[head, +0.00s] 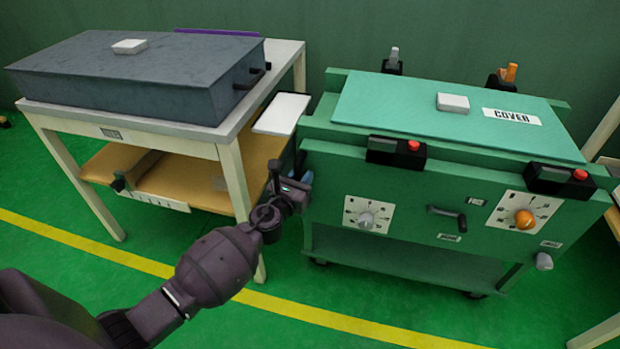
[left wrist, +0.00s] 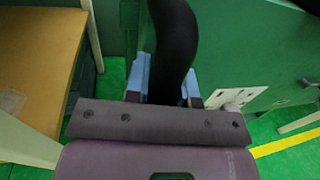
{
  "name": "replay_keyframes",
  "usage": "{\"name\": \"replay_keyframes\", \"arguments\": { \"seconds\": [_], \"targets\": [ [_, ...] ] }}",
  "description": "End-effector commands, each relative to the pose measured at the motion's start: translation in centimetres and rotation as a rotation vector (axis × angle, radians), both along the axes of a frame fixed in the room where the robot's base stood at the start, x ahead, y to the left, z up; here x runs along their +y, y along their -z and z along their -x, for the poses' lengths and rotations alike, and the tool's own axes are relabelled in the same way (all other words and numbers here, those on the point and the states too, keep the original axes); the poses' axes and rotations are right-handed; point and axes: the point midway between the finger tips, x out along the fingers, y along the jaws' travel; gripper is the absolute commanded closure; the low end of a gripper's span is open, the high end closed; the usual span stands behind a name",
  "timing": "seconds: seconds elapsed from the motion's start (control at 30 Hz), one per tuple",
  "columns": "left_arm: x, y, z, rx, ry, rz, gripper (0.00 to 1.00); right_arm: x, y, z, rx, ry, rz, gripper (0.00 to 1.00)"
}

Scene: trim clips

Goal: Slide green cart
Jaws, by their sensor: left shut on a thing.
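The green cart (head: 450,195) stands on casters right of the white-legged table, its front facing me. Its flat lid (head: 455,115) bears a label reading COVER. My left gripper (head: 303,178) is at the cart's left end. In the left wrist view the gripper's bluish fingers (left wrist: 165,88) are shut on a thick black curved handle (left wrist: 175,40), with the cart's green side just to the right. The handle's attachment is hard to make out. My right gripper is not in view.
The white-legged table (head: 232,150) holds a large grey box (head: 140,75) and stands close to the cart's left side. A white flap (head: 282,114) juts into the gap. Open green floor with a yellow line (head: 330,318) lies in front.

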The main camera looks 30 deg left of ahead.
Motion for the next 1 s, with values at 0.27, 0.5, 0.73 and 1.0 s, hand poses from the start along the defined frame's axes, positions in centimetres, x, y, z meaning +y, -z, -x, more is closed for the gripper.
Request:
{"name": "replay_keyframes", "arguments": {
  "seconds": [0.27, 0.5, 0.73, 1.0],
  "targets": [
    [2.4, 0.2, 0.8, 0.002, -0.004, -0.003, 1.00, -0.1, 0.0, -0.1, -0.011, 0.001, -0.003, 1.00],
    [3.0, 0.1, 1.0, 0.001, -0.005, -0.002, 1.00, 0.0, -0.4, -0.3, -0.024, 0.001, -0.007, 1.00],
    [3.1, 0.1, 1.0, 0.002, -0.008, -0.003, 1.00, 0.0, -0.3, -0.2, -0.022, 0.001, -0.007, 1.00],
    [3.0, 0.1, 1.0, 0.001, -0.005, -0.002, 0.52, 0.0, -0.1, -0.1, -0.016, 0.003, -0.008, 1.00]
  ]
}}
